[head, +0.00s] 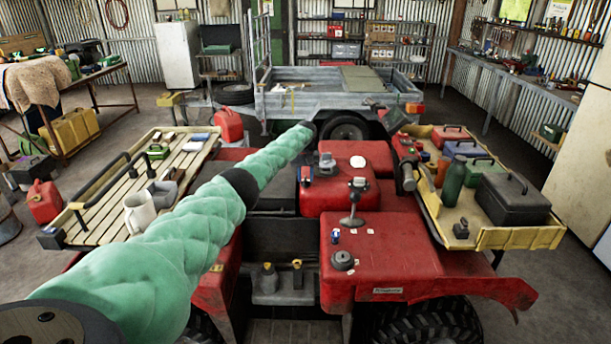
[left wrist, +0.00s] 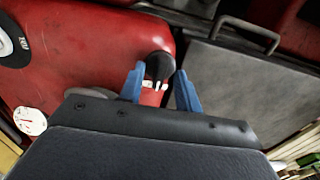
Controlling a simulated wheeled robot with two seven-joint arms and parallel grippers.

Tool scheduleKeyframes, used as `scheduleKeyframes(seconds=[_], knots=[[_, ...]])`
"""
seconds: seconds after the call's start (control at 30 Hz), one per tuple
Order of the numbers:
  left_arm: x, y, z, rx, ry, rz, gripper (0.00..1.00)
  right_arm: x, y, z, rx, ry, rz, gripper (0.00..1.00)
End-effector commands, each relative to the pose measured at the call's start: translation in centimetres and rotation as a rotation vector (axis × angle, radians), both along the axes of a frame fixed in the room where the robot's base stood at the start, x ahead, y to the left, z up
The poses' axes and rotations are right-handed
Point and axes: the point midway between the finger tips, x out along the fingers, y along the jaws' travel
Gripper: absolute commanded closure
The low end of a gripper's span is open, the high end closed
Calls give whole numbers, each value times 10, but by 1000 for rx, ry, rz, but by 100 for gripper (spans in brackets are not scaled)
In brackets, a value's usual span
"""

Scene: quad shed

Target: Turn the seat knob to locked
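The seat knob (left wrist: 158,66) is a small black knob at the corner of a red panel (left wrist: 85,55), with small white marks beside it. In the left wrist view, my left gripper (left wrist: 160,76) has its two blue fingers apart, one on each side of the knob in the picture. A gap shows between the knob and the fingers, and I cannot tell how far above the panel they are. In the head view, my green-sleeved left arm reaches out over the red quad (head: 400,255); its fingers there are too small to make out clearly. My right gripper is not in view.
A dark grey seat panel (left wrist: 250,90) with a handle lies beside the knob. A grey-topped lever (head: 357,185) stands on the quad's red body. A slatted rack (head: 110,215) with a mug is on the left. A yellow rack (head: 515,238) with bottle and boxes is on the right.

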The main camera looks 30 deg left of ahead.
Motion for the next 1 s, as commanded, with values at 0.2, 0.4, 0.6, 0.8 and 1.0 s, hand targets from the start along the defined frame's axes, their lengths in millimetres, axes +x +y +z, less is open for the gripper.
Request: scheduleKeyframes(seconds=[0.2,0.4,0.6,0.8,1.0], knots=[[0,0,-1,0,0,0,66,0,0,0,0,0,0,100],[0,0,0,0,0,0,100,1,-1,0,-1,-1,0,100],[0,0,-1,-1,-1,-4,100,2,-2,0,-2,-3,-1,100],[0,0,-1,0,-1,-49,100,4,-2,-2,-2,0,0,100],[1,0,-2,0,-2,-168,100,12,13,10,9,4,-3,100]])
